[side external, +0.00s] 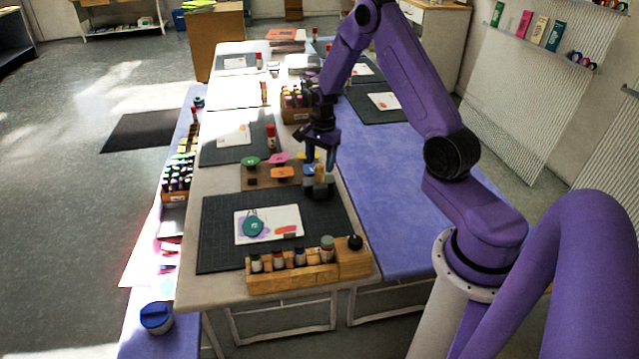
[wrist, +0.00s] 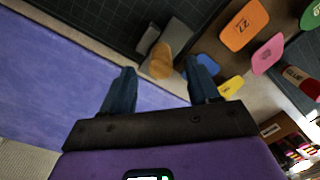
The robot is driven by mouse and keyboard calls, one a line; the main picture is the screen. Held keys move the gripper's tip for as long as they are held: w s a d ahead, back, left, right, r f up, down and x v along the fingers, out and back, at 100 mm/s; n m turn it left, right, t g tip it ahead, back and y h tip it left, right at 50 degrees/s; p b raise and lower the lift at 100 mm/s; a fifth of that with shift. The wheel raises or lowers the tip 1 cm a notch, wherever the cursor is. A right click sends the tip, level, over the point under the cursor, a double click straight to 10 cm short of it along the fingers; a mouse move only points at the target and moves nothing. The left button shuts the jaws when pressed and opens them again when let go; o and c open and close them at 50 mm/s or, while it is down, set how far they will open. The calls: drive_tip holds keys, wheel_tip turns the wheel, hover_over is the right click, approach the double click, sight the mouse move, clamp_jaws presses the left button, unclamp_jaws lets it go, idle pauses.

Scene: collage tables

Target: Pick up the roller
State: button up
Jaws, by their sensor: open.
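The roller (side external: 320,172) appears to be the piece with a light wooden handle. It stands upright in a dark grey block-like holder (side external: 318,190) by the right edge of the near cutting mat. In the wrist view the rounded wooden handle (wrist: 161,60) shows between and beyond my fingertips, with grey blocks beside it. My gripper (side external: 320,160) points down just above the handle. In the wrist view my gripper (wrist: 163,78) has its two blue fingers wide apart with nothing between them. I cannot tell the exact height gap. The roller's lower part is hidden.
Coloured stamps or tags (side external: 280,173) sit close left of the holder, and a glue stick (side external: 271,138) stands behind them. A wooden rack of bottles (side external: 293,278) is at the mat's front edge. The purple table (side external: 390,200) to the right is clear.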

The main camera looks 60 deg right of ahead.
sight(319, 166)
drive_tip(key=shift+w+f, duration=0.15)
drive_tip(key=shift+f, duration=1.35)
clamp_jaws()
drive_tip(key=shift+r, duration=0.15)
